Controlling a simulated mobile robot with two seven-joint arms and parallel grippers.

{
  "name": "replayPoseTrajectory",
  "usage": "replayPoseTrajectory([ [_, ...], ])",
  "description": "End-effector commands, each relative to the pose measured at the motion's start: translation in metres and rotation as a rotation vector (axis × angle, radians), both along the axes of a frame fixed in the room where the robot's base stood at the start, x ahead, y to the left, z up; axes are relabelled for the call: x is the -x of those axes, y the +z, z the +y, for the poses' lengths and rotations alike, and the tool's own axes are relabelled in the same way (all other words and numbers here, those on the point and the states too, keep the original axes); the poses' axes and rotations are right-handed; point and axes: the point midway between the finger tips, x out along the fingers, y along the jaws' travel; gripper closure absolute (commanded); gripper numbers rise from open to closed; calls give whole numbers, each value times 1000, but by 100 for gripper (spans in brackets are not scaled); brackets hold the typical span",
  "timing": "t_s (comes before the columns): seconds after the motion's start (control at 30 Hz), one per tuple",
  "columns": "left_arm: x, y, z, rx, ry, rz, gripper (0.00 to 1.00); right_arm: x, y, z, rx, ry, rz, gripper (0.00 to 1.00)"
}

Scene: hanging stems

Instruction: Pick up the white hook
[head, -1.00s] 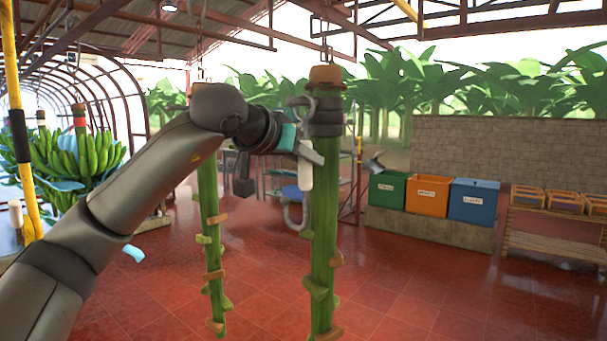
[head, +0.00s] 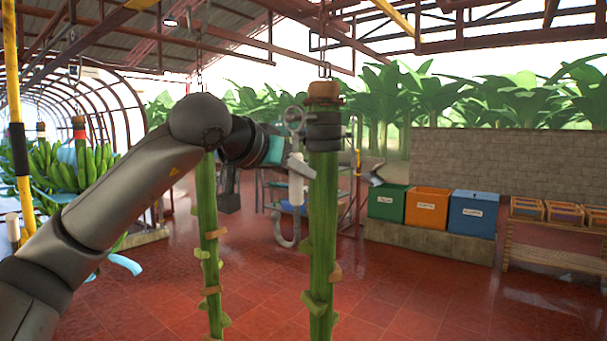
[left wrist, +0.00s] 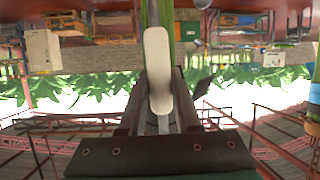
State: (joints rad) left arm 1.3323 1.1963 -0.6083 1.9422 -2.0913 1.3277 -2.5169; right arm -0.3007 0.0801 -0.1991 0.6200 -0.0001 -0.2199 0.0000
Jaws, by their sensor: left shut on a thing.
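The white hook has a white handle (head: 296,184), a grey ring at its top and a curved grey hook at its bottom. It hangs upright just left of the nearer green stem (head: 323,230) in the head view. My left gripper (head: 299,165) is shut on its handle, below the ring. In the left wrist view the white handle (left wrist: 158,62) lies between the two fingers of my left gripper (left wrist: 158,100), with the stem behind it. Whether the hook touches the stem or its dark collar (head: 324,131) is unclear. My right gripper is not in view.
A second green stem (head: 207,225) hangs to the left, partly behind my left arm. Green, orange and blue bins (head: 429,206) stand on a low block wall at the right. Banana bunches (head: 75,172) hang at the far left. The red floor is open between.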

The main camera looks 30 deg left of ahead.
Motion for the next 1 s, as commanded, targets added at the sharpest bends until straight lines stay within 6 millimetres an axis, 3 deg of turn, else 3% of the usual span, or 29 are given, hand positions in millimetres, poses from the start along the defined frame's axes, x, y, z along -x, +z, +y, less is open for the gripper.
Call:
replayPoseTrajectory([
  [0.3,78,-2,2,-3,5,-8,100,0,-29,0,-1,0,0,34],
  [0.53,127,-2,1,-3,4,-5,100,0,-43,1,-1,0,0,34],
  [0.73,149,0,0,0,2,-4,100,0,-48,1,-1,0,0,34],
  [1.0,155,1,0,1,1,-2,100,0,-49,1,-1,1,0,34],
])
